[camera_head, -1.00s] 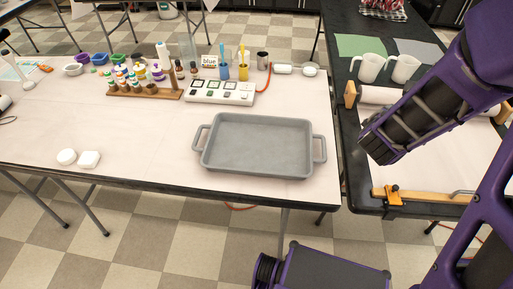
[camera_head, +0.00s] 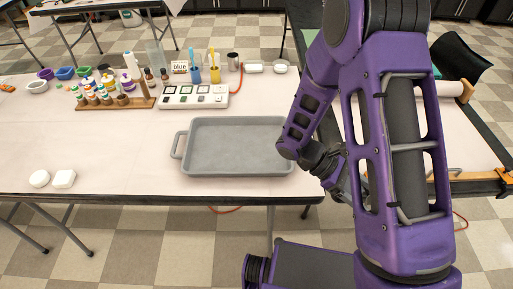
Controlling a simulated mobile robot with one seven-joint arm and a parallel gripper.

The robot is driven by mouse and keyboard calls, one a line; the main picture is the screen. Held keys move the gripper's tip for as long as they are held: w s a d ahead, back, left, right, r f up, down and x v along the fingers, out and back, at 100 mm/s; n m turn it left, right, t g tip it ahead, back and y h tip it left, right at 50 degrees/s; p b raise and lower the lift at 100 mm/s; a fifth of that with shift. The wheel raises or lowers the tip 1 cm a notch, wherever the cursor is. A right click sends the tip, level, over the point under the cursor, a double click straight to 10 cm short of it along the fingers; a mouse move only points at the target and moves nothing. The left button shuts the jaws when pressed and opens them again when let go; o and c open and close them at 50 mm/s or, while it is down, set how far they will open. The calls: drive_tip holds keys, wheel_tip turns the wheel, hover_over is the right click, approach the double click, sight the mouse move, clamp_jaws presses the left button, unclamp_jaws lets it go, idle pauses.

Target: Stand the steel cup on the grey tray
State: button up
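The grey tray (camera_head: 236,170) lies on the near right part of the white table, with a handle showing at its left end. Its inside is bare; my arm hides its right end. The steel cup (camera_head: 233,61) stands upright at the back of the table, behind the tray and to the right of the blue and yellow cups. My gripper (camera_head: 338,186) is at the table's right edge, beside the tray and away from the steel cup. It is partly hidden by my arm, and its fingers are too unclear to read.
A white switch box (camera_head: 194,97) sits between the tray and the back row. A blue cup (camera_head: 196,75) and a yellow cup (camera_head: 214,76) hold tools left of the steel cup. A wooden bottle rack (camera_head: 114,103) is further left. Two white soaps (camera_head: 64,179) lie front left. The table's middle left is clear.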

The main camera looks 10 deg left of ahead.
drive_tip(key=s+a+f+m+g+y, duration=0.2)
drive_tip(key=s+a+m+g+y, duration=0.25)
drive_tip(key=a+m+y, duration=0.5)
drive_tip(key=s+a+f+m+g+y, duration=0.1)
drive_tip(key=s+a+m+g+y, duration=0.45)
drive_tip(key=a, duration=0.65)
drive_tip(key=w+a+r+m+t+y, duration=0.2)
drive_tip(key=w+a+m+t+y, duration=0.45)
drive_tip(key=a+m+y, duration=0.35)
drive_tip(key=m+t, duration=1.4)
hover_over(243, 159)
drive_tip(key=shift+t+h, duration=0.25)
drive_tip(key=shift+h, duration=0.05)
wheel_tip(243, 159, down, 4)
drive_tip(key=shift+w+f, duration=0.1)
drive_tip(key=shift+f, duration=0.05)
drive_tip(key=shift+f+b, duration=0.35)
drive_tip(key=shift+f, duration=2.15)
